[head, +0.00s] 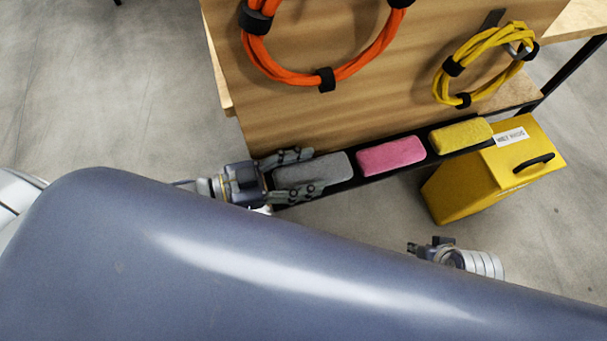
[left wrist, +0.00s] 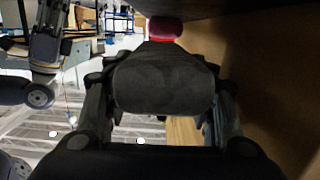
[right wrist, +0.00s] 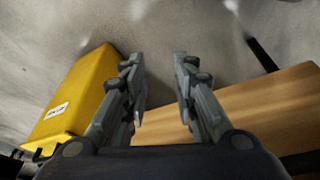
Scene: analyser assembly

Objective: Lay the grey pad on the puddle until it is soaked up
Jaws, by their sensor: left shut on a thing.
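The grey pad (head: 318,170) is at the left end of a dark narrow shelf, in line with a pink pad and a yellow pad. My left gripper (head: 290,172) has its fingers on both sides of the grey pad and is shut on it. In the left wrist view the pad (left wrist: 163,83) sits between the two fingers, dark and seen end on. I cannot tell whether it is lifted off the shelf. My right gripper (right wrist: 159,88) is open and empty. No puddle shows in any view.
The pink pad (head: 391,156) and yellow pad (head: 461,135) lie on the shelf (head: 348,183) along the wooden board (head: 330,110). Orange (head: 284,72) and yellow (head: 452,88) cable coils hang above. A yellow bin (head: 445,193) stands at right. Grey floor is open at left.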

